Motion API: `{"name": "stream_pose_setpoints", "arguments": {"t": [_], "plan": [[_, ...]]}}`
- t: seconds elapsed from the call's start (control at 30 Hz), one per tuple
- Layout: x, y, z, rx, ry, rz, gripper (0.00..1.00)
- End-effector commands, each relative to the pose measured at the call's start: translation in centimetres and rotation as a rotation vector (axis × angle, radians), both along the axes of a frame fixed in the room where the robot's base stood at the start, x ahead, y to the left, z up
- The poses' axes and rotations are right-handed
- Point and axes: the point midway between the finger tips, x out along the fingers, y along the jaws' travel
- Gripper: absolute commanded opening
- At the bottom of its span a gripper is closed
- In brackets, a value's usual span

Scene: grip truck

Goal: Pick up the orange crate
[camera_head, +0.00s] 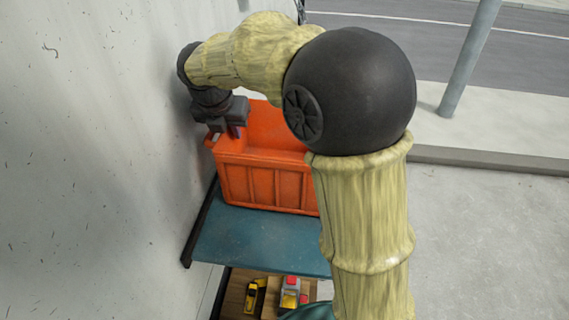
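The orange crate (265,180) stands upright on a blue-green shelf (255,240) beside the wall, near the middle of the head view. Its right part is hidden behind my arm. My gripper (238,132) points down at the crate's left end, over or at its rim. The fingers are dark and small in the picture. I cannot tell whether they touch the crate or how far apart they are.
A pale wall (90,160) rises close on the left. Below the shelf is a wooden surface with a yellow toy-like item (254,296) and a red and grey item (290,291). A grey post (468,60) stands at upper right; the pavement (490,230) at right is clear.

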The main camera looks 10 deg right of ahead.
Motion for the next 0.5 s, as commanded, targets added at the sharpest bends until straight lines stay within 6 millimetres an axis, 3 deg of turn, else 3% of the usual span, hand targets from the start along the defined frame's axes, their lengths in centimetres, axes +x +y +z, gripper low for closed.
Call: {"name": "stream_pose_setpoints", "arguments": {"t": [0.07,0.13,0.5], "plan": [[0.0,0.0,0.0,0.0,0.0,0.0,0.14],[0.0,0.0,0.0,0.0,0.0,0.0,0.01],[0.01,0.0,0.01,0.0,0.0,0.0,0.0]]}}
